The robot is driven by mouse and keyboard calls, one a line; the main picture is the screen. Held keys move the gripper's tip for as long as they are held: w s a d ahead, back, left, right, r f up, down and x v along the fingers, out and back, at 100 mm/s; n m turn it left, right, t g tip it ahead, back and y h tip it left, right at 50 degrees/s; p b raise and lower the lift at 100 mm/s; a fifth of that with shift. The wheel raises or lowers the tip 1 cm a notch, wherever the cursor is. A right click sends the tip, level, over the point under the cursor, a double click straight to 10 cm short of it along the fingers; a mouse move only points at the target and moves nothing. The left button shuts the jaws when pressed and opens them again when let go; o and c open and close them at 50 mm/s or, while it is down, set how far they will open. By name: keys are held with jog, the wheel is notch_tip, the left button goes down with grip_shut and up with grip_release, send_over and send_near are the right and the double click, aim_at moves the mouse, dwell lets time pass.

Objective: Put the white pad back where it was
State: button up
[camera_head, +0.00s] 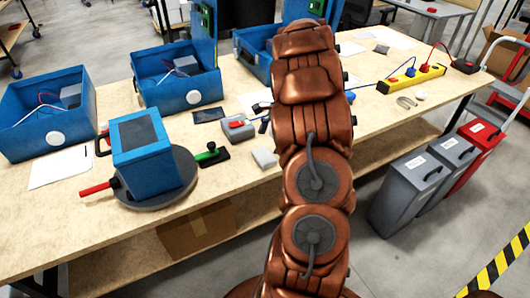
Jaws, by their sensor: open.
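I cannot tell for sure which thing is the white pad. A small white round piece (420,97) lies on the table at the right, beside a grey horseshoe-shaped piece (406,103). White discs show on the front of the left open blue box (55,138) and the middle open blue box (193,97). A pale grey block (264,158) lies near the table's front edge, left of my arm. My copper arm reaches up over the table. My gripper is hidden behind it, so its fingers and anything between them cannot be made out.
A blue unit with a dark top (142,140) stands on a grey round base (180,190) at the front left. A green-and-black tool (211,154) lies beside it. A yellow power strip (410,79) is at the right. Grey bins (405,192) stand on the floor.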

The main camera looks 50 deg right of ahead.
jog(key=v, duration=0.6)
jog(key=shift+r+b, duration=0.4)
jog(key=s+a+r+n+g+h, duration=0.1)
jog(key=a+r+n, duration=0.15)
jog(key=a, duration=0.45)
jog(key=s+a+r+n+g, duration=0.1)
jog(key=s+a+n, duration=0.15)
jog(key=a, duration=0.55)
jog(key=a+r+n+h, duration=0.1)
jog(key=a+r+n, duration=0.1)
jog(key=a+n, duration=0.35)
jog(key=s+a+f+n+g+h, duration=0.1)
jog(key=s+a+f+n+h, duration=0.1)
jog(key=s+a+n, duration=0.9)
jog(key=s+a, duration=0.5)
jog(key=s, duration=0.2)
jog(key=shift+s+a+f, duration=0.15)
jog(key=shift+s+a, duration=0.1)
jog(key=shift+s, duration=0.15)
notch_tip(320, 180, up, 4)
jog(key=p, duration=0.4)
